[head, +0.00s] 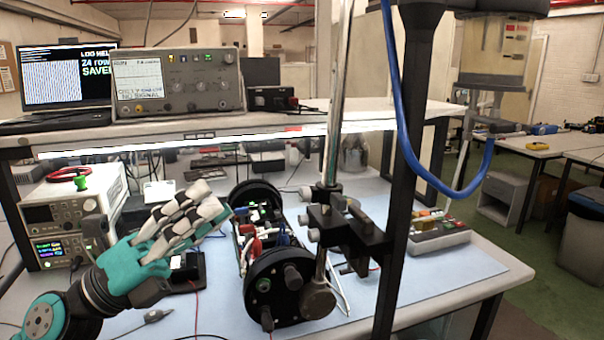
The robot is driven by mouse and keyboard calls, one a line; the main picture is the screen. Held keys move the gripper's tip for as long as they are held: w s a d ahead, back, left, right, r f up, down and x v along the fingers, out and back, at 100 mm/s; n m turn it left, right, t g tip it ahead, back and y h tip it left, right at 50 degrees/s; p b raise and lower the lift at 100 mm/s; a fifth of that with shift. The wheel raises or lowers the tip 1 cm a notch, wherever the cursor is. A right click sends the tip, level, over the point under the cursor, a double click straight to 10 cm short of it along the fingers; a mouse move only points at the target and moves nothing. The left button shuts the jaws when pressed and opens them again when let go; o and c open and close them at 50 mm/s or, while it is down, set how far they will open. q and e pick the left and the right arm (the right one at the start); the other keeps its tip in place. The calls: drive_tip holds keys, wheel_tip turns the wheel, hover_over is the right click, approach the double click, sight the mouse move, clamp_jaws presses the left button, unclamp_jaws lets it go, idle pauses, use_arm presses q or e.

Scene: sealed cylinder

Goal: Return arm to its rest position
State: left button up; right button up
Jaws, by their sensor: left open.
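My left arm comes in from the lower left, with a teal wrist and a black joint. My left gripper (215,208) has pale and dark segmented fingers pointing up and right. It is open, and I see nothing held in it. It is over the bench, just left of a device with two black round end plates (280,285) and wired parts between them. In this view the fingertips overlap the device's left edge; I cannot tell whether they touch. My right gripper is not in view.
A metal rod with a black clamp (345,232) stands right of the device. A blue hose (402,125) hangs in front. Stacked instruments (62,215) stand left of my arm. An oscilloscope (178,82) and laptop (65,75) sit on the shelf.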

use_arm(q)
drive_tip(key=w+a+f+n+t+y, duration=0.35)
drive_tip(key=f+n+t+y, duration=0.35)
drive_tip(key=n, duration=0.5)
drive_tip(key=w+a+f+n+t+y, duration=0.3)
drive_tip(key=a+f+n+t+y, duration=0.15)
drive_tip(key=n+y, duration=0.55)
drive_tip(key=s+a+f+n+g+y, duration=0.25)
drive_tip(key=f+n, duration=0.25)
drive_tip(key=f, duration=0.4)
drive_tip(key=s+a+f+n+g+y, duration=0.1)
drive_tip(key=a+f+n+g+y, duration=0.25)
drive_tip(key=f, duration=0.55)
drive_tip(key=s+d+f+n+g+h, duration=0.1)
drive_tip(key=s+d+f+n+g, duration=0.2)
drive_tip(key=s+f+g, duration=0.55)
drive_tip(key=s+d+f+n+g+h, duration=0.15)
drive_tip(key=s+f+n+g, duration=0.25)
drive_tip(key=s+f, duration=0.85)
wheel_tip(320, 180, down, 23)
drive_tip(key=s+g, duration=0.1)
drive_tip(key=s, duration=0.1)
drive_tip(key=s+a+f+m+g+y, duration=0.1)
drive_tip(key=s+a+f, duration=0.1)
drive_tip(key=s+f, duration=1.5)
drive_tip(key=shift+a+f+g, duration=0.2)
drive_tip(key=shift+f+g, duration=0.1)
drive_tip(key=shift+f, duration=0.15)
